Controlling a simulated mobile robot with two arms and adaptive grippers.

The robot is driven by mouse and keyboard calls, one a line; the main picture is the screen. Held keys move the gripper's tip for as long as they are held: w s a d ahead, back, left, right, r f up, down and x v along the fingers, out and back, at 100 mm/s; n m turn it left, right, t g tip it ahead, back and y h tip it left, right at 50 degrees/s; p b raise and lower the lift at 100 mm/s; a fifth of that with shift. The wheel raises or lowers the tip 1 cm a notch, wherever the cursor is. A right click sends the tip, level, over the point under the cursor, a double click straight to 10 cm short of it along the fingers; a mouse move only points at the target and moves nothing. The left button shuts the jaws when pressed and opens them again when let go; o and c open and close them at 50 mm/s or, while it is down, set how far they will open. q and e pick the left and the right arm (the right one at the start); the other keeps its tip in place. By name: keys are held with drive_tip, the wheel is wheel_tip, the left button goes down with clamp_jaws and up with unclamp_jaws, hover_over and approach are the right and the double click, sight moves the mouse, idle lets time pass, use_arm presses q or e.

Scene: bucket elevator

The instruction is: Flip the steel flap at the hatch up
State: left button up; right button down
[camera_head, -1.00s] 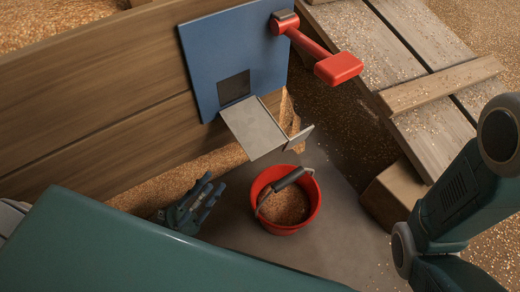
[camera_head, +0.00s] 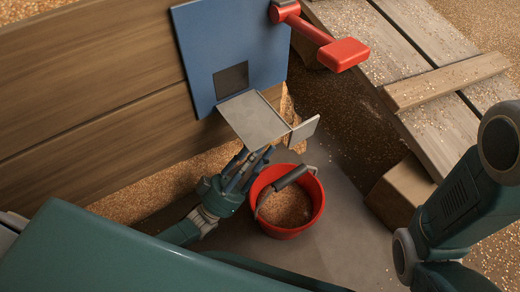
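The steel flap (camera_head: 252,118) juts out and slopes down from the dark square hatch opening (camera_head: 231,79) in the blue panel (camera_head: 197,45). A small steel plate (camera_head: 304,130) stands at its right corner. My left gripper (camera_head: 255,154) is just under the flap's lower edge, fingers pointing up and spread apart with nothing between them. Its tips are partly hidden at the flap's edge, and I cannot tell whether they touch it. My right gripper is out of view; only my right arm shows at the right.
A red bucket (camera_head: 266,216) of grain with a raised handle stands right beside my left gripper. A red lever (camera_head: 342,55) sticks out from the panel's top right. A wooden wall (camera_head: 80,90) is at left, a wooden block (camera_head: 400,192) at right. The floor right of the bucket is clear.

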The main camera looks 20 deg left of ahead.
use_arm(q)
drive_tip(key=shift+w+d+r, duration=0.25)
drive_tip(key=shift+w+r, duration=0.05)
drive_tip(key=shift+r, duration=0.1)
clamp_jaws()
drive_tip(key=shift+s+n, duration=0.15)
drive_tip(key=shift+n, duration=0.15)
